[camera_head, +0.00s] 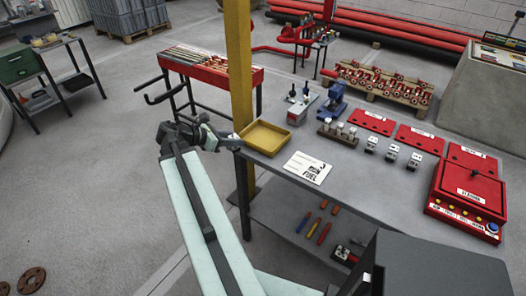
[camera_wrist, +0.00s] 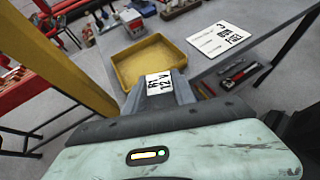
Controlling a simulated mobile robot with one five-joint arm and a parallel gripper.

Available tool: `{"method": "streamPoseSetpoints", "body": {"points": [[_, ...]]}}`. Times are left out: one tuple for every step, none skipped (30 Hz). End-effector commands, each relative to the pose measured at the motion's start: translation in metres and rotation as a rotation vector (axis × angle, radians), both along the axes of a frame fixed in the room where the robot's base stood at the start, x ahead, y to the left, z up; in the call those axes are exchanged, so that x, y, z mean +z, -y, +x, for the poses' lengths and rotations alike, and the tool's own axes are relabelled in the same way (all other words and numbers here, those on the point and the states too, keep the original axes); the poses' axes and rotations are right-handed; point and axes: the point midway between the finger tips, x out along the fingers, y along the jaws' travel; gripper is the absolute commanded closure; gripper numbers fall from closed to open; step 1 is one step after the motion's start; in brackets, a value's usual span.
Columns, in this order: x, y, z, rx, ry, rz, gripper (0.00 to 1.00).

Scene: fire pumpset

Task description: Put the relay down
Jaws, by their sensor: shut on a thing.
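The relay (camera_wrist: 160,90) is a grey block with a white label reading roughly "R1 12V"; it shows beyond my gripper's body in the wrist view. My gripper (camera_head: 228,143) is shut on it and reaches right toward the yellow tray (camera_head: 247,136) at the bench's left end. In the wrist view the yellow tray (camera_wrist: 120,72) lies just past the relay and looks empty where visible. The relay overlaps the tray's near edge in that view; I cannot tell the height between them.
A yellow post (camera_head: 238,60) stands close behind my gripper. A white sign card (camera_head: 307,167) lies right of the tray. Farther right are several small white-and-black blocks (camera_head: 392,153), red plates (camera_head: 420,138) and a red control box (camera_head: 467,200).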

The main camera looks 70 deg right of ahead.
Motion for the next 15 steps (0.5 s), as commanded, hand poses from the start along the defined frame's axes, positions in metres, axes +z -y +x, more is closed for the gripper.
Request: {"method": "streamPoseSetpoints", "body": {"points": [[0.001,0.0,0.0,0.0,-0.001,-0.001,1.0],[0.001,0.001,0.0,0.0,-0.001,-0.001,1.0],[0.001,0.004,-0.001,-0.001,0.0,0.0,1.0],[0.001,0.008,-0.003,-0.003,0.001,0.0,1.0],[0.0,0.013,-0.005,-0.004,0.0,0.0,1.0],[-0.001,0.022,-0.008,-0.004,0.001,-0.001,1.0],[-0.002,0.03,-0.012,-0.005,0.001,0.0,1.0],[-0.003,0.038,-0.015,-0.004,0.0,0.0,1.0],[-0.004,0.05,-0.02,-0.006,0.0,0.0,1.0],[-0.005,0.057,-0.023,-0.005,0.001,0.0,1.0],[-0.006,0.065,-0.026,-0.004,0.001,-0.001,1.0],[-0.007,0.075,-0.03,-0.004,0.0,0.0,1.0],[-0.008,0.082,-0.033,-0.004,0.0,0.0,1.0],[-0.009,0.09,-0.036,-0.004,0.0,0.0,1.0],[-0.01,0.1,-0.04,-0.004,0.0,0.0,1.0]]}}
